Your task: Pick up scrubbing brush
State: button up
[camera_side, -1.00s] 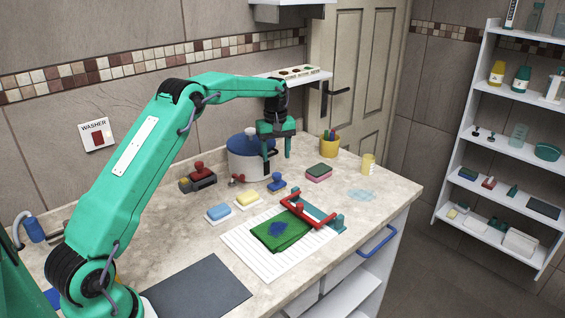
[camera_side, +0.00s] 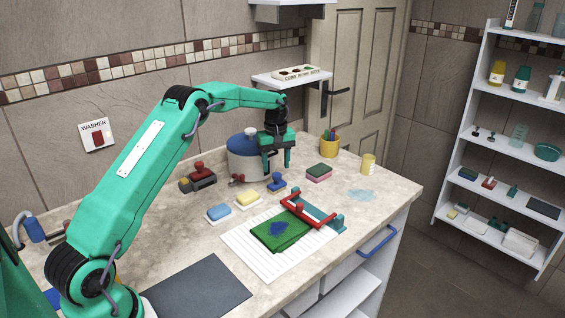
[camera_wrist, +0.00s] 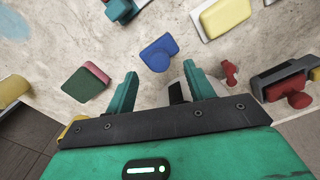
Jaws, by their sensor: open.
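A small blue piece with a rounded knob (camera_side: 277,182) stands on the stone counter, and it also shows in the wrist view (camera_wrist: 159,53). It may be the scrubbing brush, but I cannot tell for sure. A yellow block on a white base (camera_side: 248,200) and a blue block on a white base (camera_side: 219,212) lie to its left. My gripper (camera_side: 277,168) is open and empty above the counter, close over the knobbed blue piece. In the wrist view my fingers (camera_wrist: 160,80) are spread, with that piece just beyond the gap between them.
A blue-lidded pot (camera_side: 243,160) stands close behind my gripper. A green-and-pink sponge (camera_side: 319,173) lies to the right, near a yellow pen cup (camera_side: 329,145). A red-handled frame (camera_side: 308,209) and green cloth (camera_side: 280,232) lie in front. A red-and-black piece (camera_side: 199,178) sits left.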

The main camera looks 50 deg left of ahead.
aim_at(277, 173)
jog(key=shift+d+f, duration=0.1)
jog(key=shift+f, duration=2.3)
jog(key=shift+c, duration=0.2)
jog(key=c, duration=1)
